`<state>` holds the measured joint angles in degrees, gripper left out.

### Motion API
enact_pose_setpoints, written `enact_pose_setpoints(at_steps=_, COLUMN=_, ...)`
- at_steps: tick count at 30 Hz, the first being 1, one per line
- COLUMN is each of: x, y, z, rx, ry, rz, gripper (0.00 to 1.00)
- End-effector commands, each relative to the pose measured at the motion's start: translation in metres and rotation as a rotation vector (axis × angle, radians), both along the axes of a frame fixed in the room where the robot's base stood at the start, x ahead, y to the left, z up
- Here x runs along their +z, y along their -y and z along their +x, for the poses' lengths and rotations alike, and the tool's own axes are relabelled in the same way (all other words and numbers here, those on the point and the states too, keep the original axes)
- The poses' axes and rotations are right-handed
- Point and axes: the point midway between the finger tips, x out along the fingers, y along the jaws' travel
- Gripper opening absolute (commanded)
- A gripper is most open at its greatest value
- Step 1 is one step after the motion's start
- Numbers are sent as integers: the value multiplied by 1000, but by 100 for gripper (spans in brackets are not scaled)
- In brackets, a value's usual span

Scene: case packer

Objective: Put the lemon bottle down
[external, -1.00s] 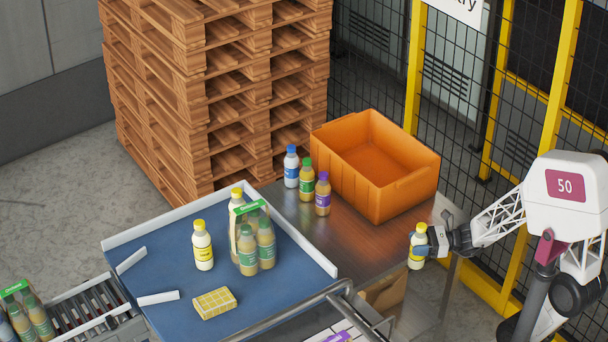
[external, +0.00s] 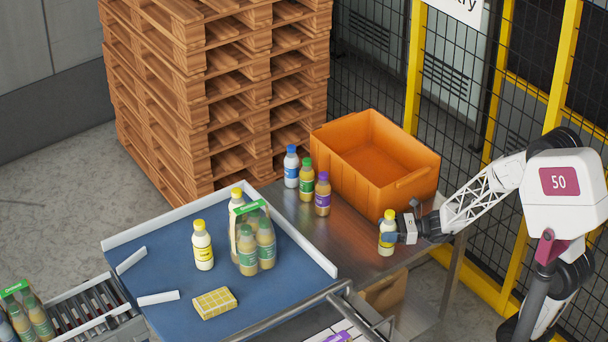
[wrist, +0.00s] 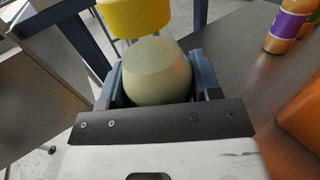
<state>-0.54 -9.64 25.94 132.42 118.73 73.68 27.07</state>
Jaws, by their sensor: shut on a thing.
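The lemon bottle (external: 387,236), pale with a yellow cap, is upright in my gripper (external: 390,238) at the right part of the steel table (external: 345,240), in front of the orange crate. In the wrist view, the pale shoulder of the bottle (wrist: 157,72) sits between the two blue-grey fingers of my gripper (wrist: 157,85), with its yellow cap at the top. My gripper is shut on it. The bottle's base is low over or on the steel top; I cannot tell whether it touches.
The orange crate (external: 340,182) stands behind the bottle. Blue-, green- and purple-capped bottles (external: 307,183) stand left of it. The blue surface (external: 165,265) holds yellow-capped bottles (external: 202,248), a carrier pack (external: 258,245) and a yellow block (external: 214,303). Bare steel lies left of the held bottle.

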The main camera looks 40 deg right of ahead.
Motion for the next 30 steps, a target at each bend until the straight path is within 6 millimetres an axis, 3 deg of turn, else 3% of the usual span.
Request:
enact_pose_setpoints(at_steps=10, x=-3, y=-9, z=35, rx=-1, ry=1, rz=1, gripper=26)
enact_pose_setpoints(at_steps=23, x=-4, y=-10, z=38, rx=-1, ry=1, rz=1, gripper=26)
enact_pose_setpoints(at_steps=30, x=-18, y=-10, z=38, rx=0, ry=-2, rz=0, gripper=26)
